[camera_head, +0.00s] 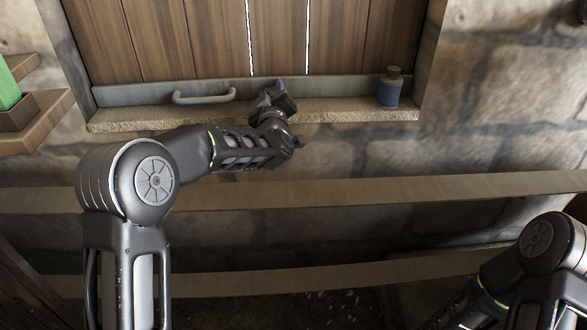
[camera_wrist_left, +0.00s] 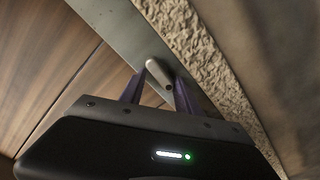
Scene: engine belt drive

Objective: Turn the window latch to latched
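The window latch (camera_wrist_left: 158,74) is a small light-grey, rounded lever on the grey metal rail (camera_wrist_left: 110,22) in the left wrist view. My left gripper (camera_wrist_left: 160,78) is at the latch, with one dark purple finger on each side of it. The fingers stand apart, with slight gaps beside the latch; I cannot tell whether either touches it. In the head view my left gripper (camera_head: 280,88) is at the window's bottom rail (camera_head: 140,94) and hides the latch. My right arm shows at the lower right, but its gripper is out of view.
Wooden window boards (camera_head: 190,40) rise above the rail. A grey handle (camera_head: 203,97) is on the rail to the left. A blue bottle (camera_head: 390,90) stands on the stone sill (camera_head: 345,112) to the right. Wooden shelves (camera_head: 420,190) run below.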

